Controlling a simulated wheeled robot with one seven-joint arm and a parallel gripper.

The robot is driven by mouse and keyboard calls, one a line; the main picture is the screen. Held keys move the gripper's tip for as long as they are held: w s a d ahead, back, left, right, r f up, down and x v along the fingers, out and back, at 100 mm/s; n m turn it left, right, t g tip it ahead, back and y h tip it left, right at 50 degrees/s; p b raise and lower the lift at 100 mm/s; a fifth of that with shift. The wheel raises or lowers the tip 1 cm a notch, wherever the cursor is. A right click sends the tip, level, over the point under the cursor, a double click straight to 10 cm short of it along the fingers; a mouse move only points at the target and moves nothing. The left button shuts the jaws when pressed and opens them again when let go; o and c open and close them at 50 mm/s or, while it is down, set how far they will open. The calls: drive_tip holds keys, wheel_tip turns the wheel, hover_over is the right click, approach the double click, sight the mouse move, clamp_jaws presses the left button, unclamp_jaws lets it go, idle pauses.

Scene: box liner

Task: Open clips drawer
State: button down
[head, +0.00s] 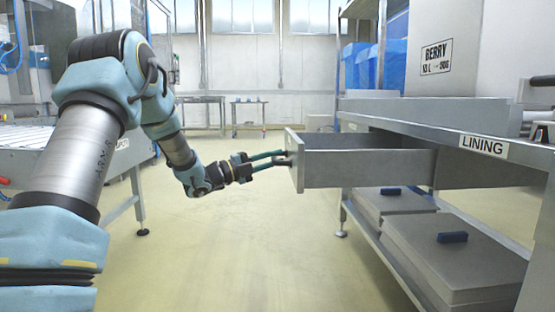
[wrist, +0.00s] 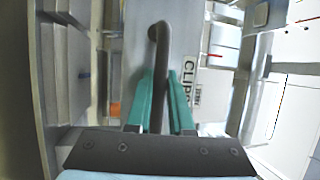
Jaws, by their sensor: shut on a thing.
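The clips drawer (head: 365,165) is a grey metal drawer under the lining bench, and it stands pulled out to the left, its open top showing. Its front panel (wrist: 185,40) fills the middle of the wrist view, with a label (wrist: 188,80) that reads "CLIP" and is partly hidden by a finger. My gripper (head: 283,158) is at the drawer front, its green fingers shut on the dark bar handle (wrist: 158,60). In the wrist view the handle runs between the two fingers (wrist: 161,98).
The lining bench carries a "LINING" sign (head: 483,145) and a large box marked "BERRY" (head: 437,58). Grey lidded boxes (head: 465,262) with blue handles sit on the shelf below the drawer. A roller conveyor (head: 25,138) stands at left. The floor (head: 230,235) between is clear.

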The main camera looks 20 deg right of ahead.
drive_tip(key=shift+w, duration=0.1)
drive_tip(key=c, duration=0.8)
unclamp_jaws()
drive_tip(key=shift+a, duration=0.1)
drive_tip(key=a+f+p, duration=0.2)
drive_tip(key=a+p, duration=0.1)
drive_tip(key=a, duration=0.7)
drive_tip(key=shift+s+a, duration=0.2)
drive_tip(key=shift+a, duration=0.05)
